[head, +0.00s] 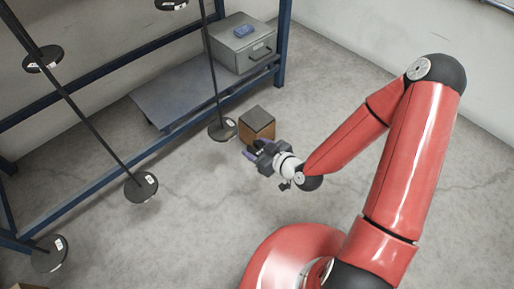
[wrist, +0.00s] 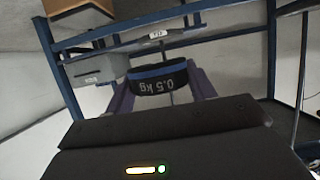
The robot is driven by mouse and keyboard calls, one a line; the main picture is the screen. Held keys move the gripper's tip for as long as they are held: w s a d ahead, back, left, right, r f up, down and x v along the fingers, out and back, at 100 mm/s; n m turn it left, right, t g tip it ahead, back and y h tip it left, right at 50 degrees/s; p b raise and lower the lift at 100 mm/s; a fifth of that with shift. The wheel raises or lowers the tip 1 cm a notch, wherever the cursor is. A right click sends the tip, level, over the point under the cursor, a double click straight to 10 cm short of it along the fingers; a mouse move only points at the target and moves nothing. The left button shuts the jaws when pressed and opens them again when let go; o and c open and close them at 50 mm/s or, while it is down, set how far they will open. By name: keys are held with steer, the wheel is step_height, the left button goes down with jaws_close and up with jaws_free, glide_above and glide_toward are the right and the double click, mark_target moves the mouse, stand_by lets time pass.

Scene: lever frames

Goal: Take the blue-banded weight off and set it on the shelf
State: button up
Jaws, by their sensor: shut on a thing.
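The blue-banded weight (wrist: 160,78) is dark and marked 0.5 kg, with the writing upside down in the wrist view. It sits between the two purple fingers of my gripper (wrist: 162,88), which are shut on it. In the head view my gripper (head: 253,149) is low over the floor, in front of a brown box; the weight is hard to make out there. A thin rod (wrist: 168,98) passes behind the weight in the wrist view. The grey shelf (head: 165,100) is low in the blue frame, to the upper left of my gripper.
The brown box (head: 258,124) stands beside my gripper. Rods with black discs (head: 222,129) hang nearby at the left.

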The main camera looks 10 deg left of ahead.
steer(key=shift+s+d+r+p, duration=0.1)
steer(key=shift+s+d+p, duration=0.4)
steer(key=shift+s+d, duration=0.35)
steer(key=shift+s+d+p, duration=0.65)
steer(key=shift+d+p, duration=0.2)
steer(key=shift+p, duration=0.35)
steer(key=shift+s+d+p, duration=0.65)
steer(key=shift+d+p, duration=0.15)
steer(key=shift+p, duration=0.4)
steer(key=shift+w, duration=0.1)
